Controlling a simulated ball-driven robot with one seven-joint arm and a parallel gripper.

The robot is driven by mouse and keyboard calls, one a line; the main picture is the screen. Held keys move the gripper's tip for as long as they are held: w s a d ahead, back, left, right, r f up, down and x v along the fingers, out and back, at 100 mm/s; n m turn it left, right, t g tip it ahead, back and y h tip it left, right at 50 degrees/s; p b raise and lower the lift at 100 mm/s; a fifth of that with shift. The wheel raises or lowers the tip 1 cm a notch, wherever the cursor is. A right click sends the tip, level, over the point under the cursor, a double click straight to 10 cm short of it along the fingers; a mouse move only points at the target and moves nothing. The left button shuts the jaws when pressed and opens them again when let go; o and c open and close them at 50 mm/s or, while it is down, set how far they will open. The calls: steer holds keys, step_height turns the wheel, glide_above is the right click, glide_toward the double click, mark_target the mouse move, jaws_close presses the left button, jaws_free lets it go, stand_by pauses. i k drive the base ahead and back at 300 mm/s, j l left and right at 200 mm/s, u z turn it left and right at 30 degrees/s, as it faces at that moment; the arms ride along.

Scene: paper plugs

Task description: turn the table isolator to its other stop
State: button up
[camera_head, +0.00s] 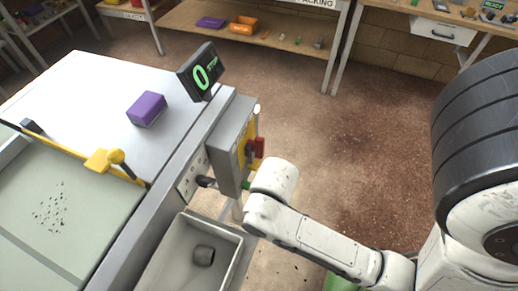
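The table isolator is a red handle (258,147) on a yellow plate (246,142), on the outer face of a grey box (230,150) fixed at the table's right edge. The handle is seen nearly edge-on, so its exact angle is hard to read. My white arm comes in from the right, and its far visible joint stands just below and to the right of the handle, with a small gap in the picture. My gripper does not show; whether it touches the handle cannot be seen.
A grey table (85,85) holds a purple block (147,109), a yellow bar with a knob (115,162) and a display reading 0 (201,72). Brown floor (345,150) is open behind.

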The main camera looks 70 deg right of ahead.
mark_target(257, 147)
steer(key=k+z, duration=0.3)
steer(key=k, duration=0.15)
steer(key=k+l+z, duration=0.1)
steer(key=k+z, duration=0.2)
steer(key=k, duration=0.15)
